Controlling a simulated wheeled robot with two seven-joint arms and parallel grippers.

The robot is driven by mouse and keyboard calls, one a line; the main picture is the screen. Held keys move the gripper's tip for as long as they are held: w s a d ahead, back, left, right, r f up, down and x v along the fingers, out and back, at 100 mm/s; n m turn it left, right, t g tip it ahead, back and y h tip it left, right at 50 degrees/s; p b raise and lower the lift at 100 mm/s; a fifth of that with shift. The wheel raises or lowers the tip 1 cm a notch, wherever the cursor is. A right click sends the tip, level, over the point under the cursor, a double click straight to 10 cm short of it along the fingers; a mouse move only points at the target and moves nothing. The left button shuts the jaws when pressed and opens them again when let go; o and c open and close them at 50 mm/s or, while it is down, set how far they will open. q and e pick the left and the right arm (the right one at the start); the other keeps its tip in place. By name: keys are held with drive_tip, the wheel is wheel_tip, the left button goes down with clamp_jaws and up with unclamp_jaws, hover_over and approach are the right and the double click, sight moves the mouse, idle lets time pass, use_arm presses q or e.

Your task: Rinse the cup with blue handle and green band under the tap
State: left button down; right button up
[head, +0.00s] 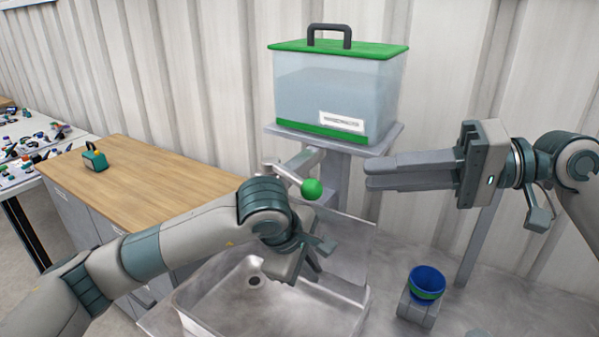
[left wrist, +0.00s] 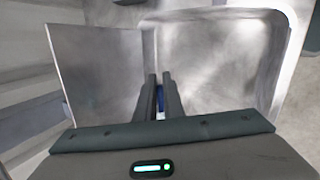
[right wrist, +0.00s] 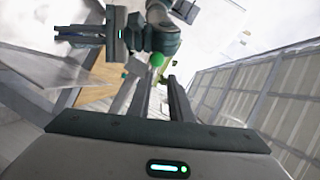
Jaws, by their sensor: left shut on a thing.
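My left gripper (head: 313,264) is over the sink basin (head: 215,290), below the tap (head: 290,173), pointing down. In the left wrist view its fingers (left wrist: 159,80) are shut on a narrow blue piece (left wrist: 160,100), which looks like a cup handle. The rest of that cup is hidden by the gripper, so I cannot see a band. The tap has a green ball (head: 312,188) at its end, which also shows in the right wrist view (right wrist: 156,60). My right gripper (head: 367,172) is open and empty, level, just right of the green ball.
A clear water tank (head: 335,95) with a green lid stands on a shelf behind the tap. A blue cup with a green band (head: 427,283) stands on a grey block at the right. A wooden counter (head: 150,180) with a small green object (head: 95,158) lies left.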

drive_tip(key=a+r+n+g+h, duration=0.25)
drive_tip(key=a+n+h, duration=0.25)
drive_tip(key=a, duration=0.4)
drive_tip(key=n+t+h, duration=0.2)
drive_tip(key=t+h, duration=0.2)
drive_tip(key=h, duration=0.5)
approach(299, 178)
drive_tip(key=shift+a+v, duration=0.15)
drive_tip(key=shift+v, duration=0.7)
drive_tip(key=shift+a+v, duration=0.15)
drive_tip(key=shift+v, duration=0.7)
drive_tip(key=shift+w, duration=0.15)
drive_tip(key=x, duration=1.1)
drive_tip(key=shift+w+d+f, duration=0.1)
drive_tip(key=shift+d+f, duration=0.05)
drive_tip(key=shift+f, duration=0.25)
clamp_jaws()
